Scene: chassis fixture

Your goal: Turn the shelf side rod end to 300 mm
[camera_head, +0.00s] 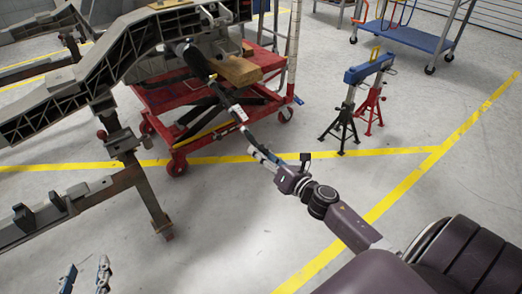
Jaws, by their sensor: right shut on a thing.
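A thin dark steering rod (222,95) runs down and right from a black boot (195,62) on the chassis (75,85). Its outer end (239,114) is lighter, with a small reddish mark. My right gripper (254,149) is at this outer end, shut on the rod end, its arm reaching in from the lower right. The exact contact is too small to make out. My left gripper (86,276) shows only its two fingertips at the bottom left edge, spread apart and empty, away from the rod. No 300 mm reading is visible.
A red lift cart (176,156) with a wooden block (238,70) stands under the chassis. A grey fixture post (145,190) stands at left. Black and red stands (368,108) under a blue beam and a blue trolley (405,37) are at upper right. The floor between is clear.

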